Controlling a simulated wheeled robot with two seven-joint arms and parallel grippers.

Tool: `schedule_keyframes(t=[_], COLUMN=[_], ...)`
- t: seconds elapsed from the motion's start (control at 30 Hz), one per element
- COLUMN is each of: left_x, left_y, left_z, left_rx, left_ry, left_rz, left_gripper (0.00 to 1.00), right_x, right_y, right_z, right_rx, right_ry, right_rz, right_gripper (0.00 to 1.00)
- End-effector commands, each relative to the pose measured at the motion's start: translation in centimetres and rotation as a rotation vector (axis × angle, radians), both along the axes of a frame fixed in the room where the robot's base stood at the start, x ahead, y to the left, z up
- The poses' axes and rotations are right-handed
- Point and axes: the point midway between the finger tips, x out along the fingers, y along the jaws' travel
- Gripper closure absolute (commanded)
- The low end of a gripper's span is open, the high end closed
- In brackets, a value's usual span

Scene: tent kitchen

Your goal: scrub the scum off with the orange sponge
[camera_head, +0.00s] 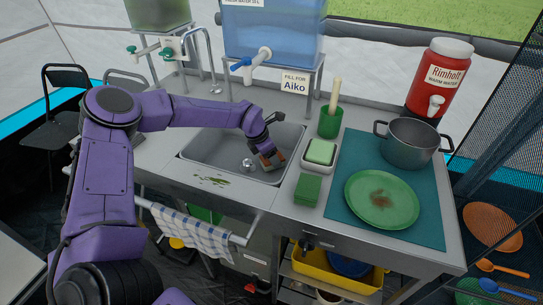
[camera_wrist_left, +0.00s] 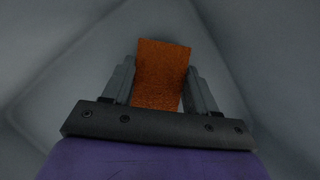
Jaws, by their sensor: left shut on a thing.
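The orange sponge (camera_wrist_left: 161,75) is between the two fingers of my left gripper (camera_wrist_left: 158,95) in the left wrist view. The gripper is shut on it. In the head view my left gripper (camera_head: 268,153) reaches down into the sink basin (camera_head: 215,152), at its right side, and the sponge (camera_head: 277,160) shows partly beneath it. Grey basin walls surround the gripper in the wrist view. A patch of greenish scum (camera_head: 213,181) lies on the counter in front of the sink, apart from the gripper. My right gripper is not in view.
A green sponge (camera_head: 307,190), a soap bar in a white dish (camera_head: 320,152) and a green brush cup (camera_head: 330,122) stand right of the sink. A soiled green plate (camera_head: 382,200) and grey pot (camera_head: 409,145) sit on a teal mat (camera_head: 345,222). A checked towel (camera_head: 200,234) hangs in front.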

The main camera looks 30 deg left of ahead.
Motion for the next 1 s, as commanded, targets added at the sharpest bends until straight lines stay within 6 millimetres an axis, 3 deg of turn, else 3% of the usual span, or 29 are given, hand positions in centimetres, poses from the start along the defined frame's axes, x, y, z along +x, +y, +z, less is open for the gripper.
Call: schedule_keyframes(t=[0.4, 0.57, 0.73, 1.0], left_x=[-3.5, -3.9, -3.5, -0.7], left_y=[-0.8, -0.9, -0.8, -0.1], left_z=[0.4, 0.0, -0.6, -1.0], left_rx=[0.000, -0.001, 0.002, 0.003], left_ry=[0.002, 0.001, 0.001, 0.000], left_rz=[0.001, 0.001, 0.001, 0.002], left_gripper=[0.71, 0.71, 0.71, 0.71], right_x=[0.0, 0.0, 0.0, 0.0], right_y=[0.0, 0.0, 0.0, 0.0], right_z=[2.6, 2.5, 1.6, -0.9], right_rx=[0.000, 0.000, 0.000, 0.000], right_ry=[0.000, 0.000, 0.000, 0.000], right_rz=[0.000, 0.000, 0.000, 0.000], right_gripper=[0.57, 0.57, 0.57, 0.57])
